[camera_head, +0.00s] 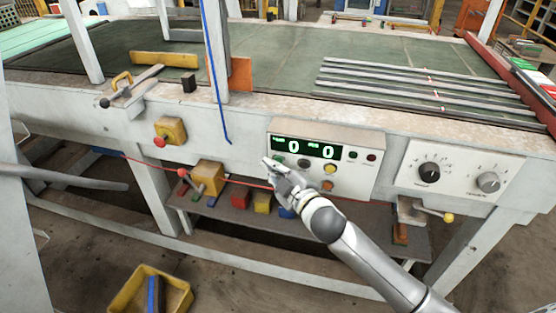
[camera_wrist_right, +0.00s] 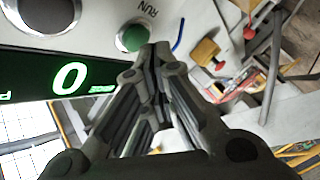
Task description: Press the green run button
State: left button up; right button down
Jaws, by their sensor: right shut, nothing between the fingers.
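The green run button (camera_wrist_right: 132,37) sits in a pale ring beside the label RUN in the right wrist view. In the head view the green button (camera_head: 279,159) shows at the lower left of the control panel (camera_head: 357,178), partly behind my gripper. My right gripper (camera_head: 270,164) is shut and empty, its tips at the button's edge in the picture. In the right wrist view the closed fingertips (camera_wrist_right: 156,50) overlap the button's lower right side. I cannot tell whether they touch it. My left gripper is not in view.
The panel's display (camera_head: 307,149) reads two green zeros. Dark, yellow and orange buttons lie to the right of the green one. A blue cord (camera_head: 217,90) hangs left of the panel. A red cord (camera_head: 235,184) runs below. A knob panel (camera_head: 455,172) stands at right.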

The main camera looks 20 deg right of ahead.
jog(key=shift+w+d, duration=0.3)
jog(key=shift+w, duration=0.1)
dwell(0.7)
dwell(0.3)
jog(key=shift+s+a+p, duration=0.35)
jog(key=shift+s+a, duration=0.1)
jog(key=shift+s, duration=0.25)
jog(key=shift+a, duration=0.1)
jog(key=s+a, duration=0.1)
jog(key=s, duration=0.1)
jog(key=s+a+p, duration=0.1)
jog(key=s, duration=0.1)
jog(key=shift+a, duration=0.35)
dwell(0.5)
